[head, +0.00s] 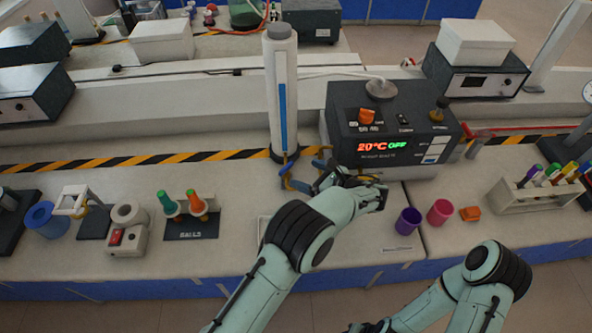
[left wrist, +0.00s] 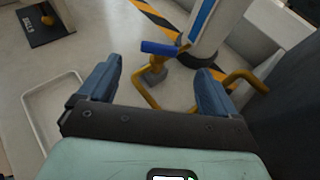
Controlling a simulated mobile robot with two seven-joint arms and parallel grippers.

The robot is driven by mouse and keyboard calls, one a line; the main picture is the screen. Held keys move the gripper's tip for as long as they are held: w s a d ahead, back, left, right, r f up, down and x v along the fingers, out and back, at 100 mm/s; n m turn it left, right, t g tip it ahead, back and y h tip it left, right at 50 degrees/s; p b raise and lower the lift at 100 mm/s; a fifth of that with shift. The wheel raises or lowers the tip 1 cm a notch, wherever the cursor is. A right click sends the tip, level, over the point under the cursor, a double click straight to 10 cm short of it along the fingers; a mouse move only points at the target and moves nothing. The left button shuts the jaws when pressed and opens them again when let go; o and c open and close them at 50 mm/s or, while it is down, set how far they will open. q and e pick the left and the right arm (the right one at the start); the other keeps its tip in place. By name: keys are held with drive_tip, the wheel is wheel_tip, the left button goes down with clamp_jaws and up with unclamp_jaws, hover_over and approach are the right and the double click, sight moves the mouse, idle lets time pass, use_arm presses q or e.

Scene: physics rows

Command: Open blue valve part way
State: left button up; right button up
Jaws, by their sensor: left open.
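The blue valve handle (left wrist: 160,47) sits on a brass-coloured fitting at the foot of the white column (head: 283,90). In the left wrist view it lies ahead of and between my finger tips, apart from both. In the head view the blue handle (head: 285,168) shows small at the column's foot. My left gripper (head: 310,177) is open and empty, close to the right of the valve; it also shows in the left wrist view (left wrist: 158,76). My right arm shows at the lower right of the head view, its gripper out of sight.
The dark heater box (head: 392,125) with a lit display stands right behind my left wrist. Yellow pipes (left wrist: 150,97) run around the column's foot. A purple cup (head: 408,221) and a pink cup (head: 439,212) stand to the right. A shallow white tray (left wrist: 48,105) lies to the left.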

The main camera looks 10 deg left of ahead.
use_arm(q)
drive_tip(key=v, duration=0.5)
